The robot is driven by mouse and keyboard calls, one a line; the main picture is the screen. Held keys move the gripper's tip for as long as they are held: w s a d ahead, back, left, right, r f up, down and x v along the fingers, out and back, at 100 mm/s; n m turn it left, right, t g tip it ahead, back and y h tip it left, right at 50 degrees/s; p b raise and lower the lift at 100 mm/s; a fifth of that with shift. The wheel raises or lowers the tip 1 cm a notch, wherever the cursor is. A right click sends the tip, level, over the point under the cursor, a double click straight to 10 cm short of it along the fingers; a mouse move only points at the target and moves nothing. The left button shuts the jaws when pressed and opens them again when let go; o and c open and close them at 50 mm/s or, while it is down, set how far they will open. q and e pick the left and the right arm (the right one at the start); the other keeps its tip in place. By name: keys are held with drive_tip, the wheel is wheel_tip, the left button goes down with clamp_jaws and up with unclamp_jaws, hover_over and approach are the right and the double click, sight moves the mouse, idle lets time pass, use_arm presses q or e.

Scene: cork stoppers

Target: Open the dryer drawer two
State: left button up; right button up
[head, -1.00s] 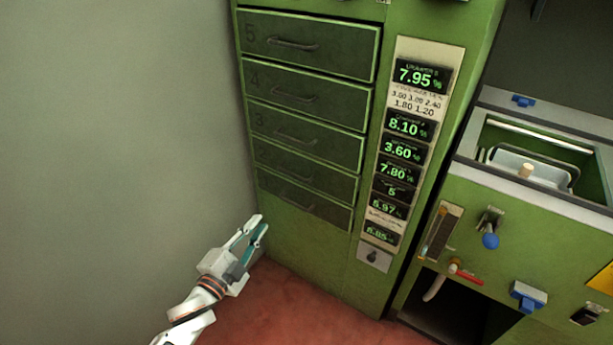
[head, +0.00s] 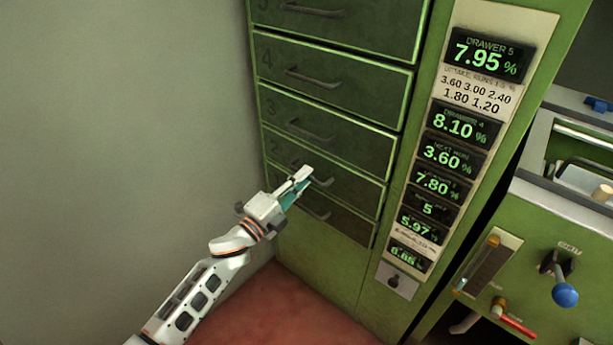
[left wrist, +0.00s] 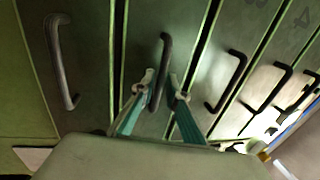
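The drawer marked 2 (head: 352,186) is a shut dark green front, second from the bottom of the dryer cabinet. Its curved dark handle (left wrist: 160,70) is upright in the left wrist view. My left gripper (head: 301,179) is in front of drawer two in the head view and hides part of its handle. In the left wrist view its fingertips (left wrist: 161,84) are apart, one on each side of this handle. I cannot tell whether they touch it. My right gripper is in neither view.
Drawer three (head: 325,130) is just above and the lowest drawer (head: 345,220) just below, both shut with similar handles. A panel of green displays (head: 455,155) is to the right. A grey wall (head: 120,120) stands close on the left.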

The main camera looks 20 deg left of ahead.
use_arm(q)
drive_tip(key=shift+w+d+r, duration=0.1)
drive_tip(key=shift+w+d, duration=0.1)
drive_tip(key=shift+w, duration=0.3)
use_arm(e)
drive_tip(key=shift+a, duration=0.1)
use_arm(q)
clamp_jaws()
drive_tip(key=shift+s, duration=0.15)
drive_tip(key=r+p+v, duration=0.1)
drive_tip(key=v, duration=0.7)
drive_tip(key=shift+r, duration=0.3)
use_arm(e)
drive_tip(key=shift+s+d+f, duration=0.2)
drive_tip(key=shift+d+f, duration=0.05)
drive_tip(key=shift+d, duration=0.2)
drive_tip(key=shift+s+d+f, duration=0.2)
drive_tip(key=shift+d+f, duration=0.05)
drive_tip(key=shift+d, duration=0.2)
use_arm(q)
drive_tip(key=shift+s+a, duration=0.1)
